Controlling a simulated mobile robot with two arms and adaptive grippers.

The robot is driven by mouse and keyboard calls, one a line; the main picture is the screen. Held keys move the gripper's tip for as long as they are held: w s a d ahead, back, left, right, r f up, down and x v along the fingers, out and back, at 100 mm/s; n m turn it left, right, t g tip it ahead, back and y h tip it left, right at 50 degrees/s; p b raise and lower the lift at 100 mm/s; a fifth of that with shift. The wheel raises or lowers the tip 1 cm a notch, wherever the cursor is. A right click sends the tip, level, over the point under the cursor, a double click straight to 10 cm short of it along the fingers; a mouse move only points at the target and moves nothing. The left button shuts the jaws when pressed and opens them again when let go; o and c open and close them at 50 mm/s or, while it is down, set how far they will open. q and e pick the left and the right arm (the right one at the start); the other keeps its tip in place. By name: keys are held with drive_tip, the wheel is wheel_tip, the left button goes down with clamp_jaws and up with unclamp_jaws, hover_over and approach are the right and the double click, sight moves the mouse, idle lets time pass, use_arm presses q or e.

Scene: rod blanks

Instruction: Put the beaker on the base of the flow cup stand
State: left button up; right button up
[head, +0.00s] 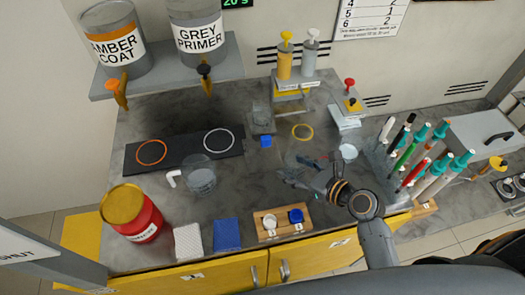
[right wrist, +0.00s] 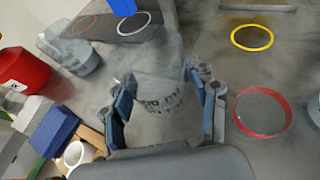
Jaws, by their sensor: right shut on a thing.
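The beaker (right wrist: 160,105) is clear glass with dark printed markings. In the right wrist view it stands between the two fingers of my right gripper (right wrist: 168,108), which is shut on it. In the head view my right gripper (head: 308,172) is over the front middle of the bench, and the beaker (head: 298,154) shows only faintly there. A small grey stand with a clear vessel above its base (head: 262,126) is at the back middle, apart from the gripper; it looks like the flow cup stand. My left gripper is not in view.
A larger clear container (head: 201,181) stands left. A rack of colored pens (head: 410,165) is right. A wooden holder (head: 283,229) is at the front edge.

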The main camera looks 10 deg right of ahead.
wheel_tip(320, 180, down, 4)
drive_tip(key=shift+d+b, duration=0.1)
drive_tip(key=shift+b, duration=0.25)
drive_tip(key=p, duration=0.2)
approach(263, 155)
drive_tip(key=w+a, duration=0.1)
drive_tip(key=w, duration=0.1)
drive_tip(key=w+a, duration=0.1)
drive_tip(key=w, duration=0.1)
drive_tip(key=shift+a+r, duration=0.1)
drive_tip(key=shift+a, duration=0.05)
drive_tip(key=shift+w+a, duration=0.3)
drive_tip(key=shift+w, duration=0.3)
drive_tip(key=w+a, duration=0.2)
drive_tip(key=w, duration=0.1)
drive_tip(key=shift+w, duration=0.1)
drive_tip(key=shift+d+f, duration=0.1)
drive_tip(key=shift+f, duration=0.55)
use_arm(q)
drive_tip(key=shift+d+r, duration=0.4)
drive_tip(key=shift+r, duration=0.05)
use_arm(e)
drive_tip(key=o, duration=1.2)
drive_tip(key=shift+f, duration=0.15)
drive_tip(key=shift+c, duration=0.2)
